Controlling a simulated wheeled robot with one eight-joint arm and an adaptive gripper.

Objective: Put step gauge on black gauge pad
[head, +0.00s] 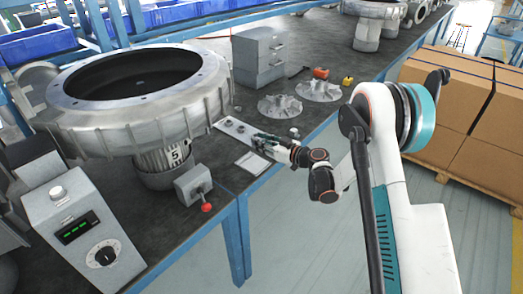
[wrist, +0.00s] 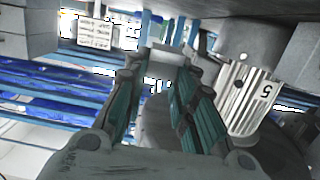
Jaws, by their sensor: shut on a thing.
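My gripper (head: 268,143) is low over the bench, at the right end of a pale plate. In the wrist view its two teal-padded fingers (wrist: 160,82) reach forward with a small light grey block (wrist: 168,58) between their tips. I take this block to be the step gauge; its steps cannot be made out. In the head view the gripper hides the held piece. I cannot pick out the black gauge pad against the dark bench top; the gripper may cover it.
The pale plate (head: 232,127) carries small round parts. A white sheet (head: 252,163) lies in front of the gripper. A large ring housing (head: 205,105) stands left, near a red-knobbed switch box (head: 194,184). Two impellers (head: 281,106) and a grey drawer cabinet (head: 259,55) are behind.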

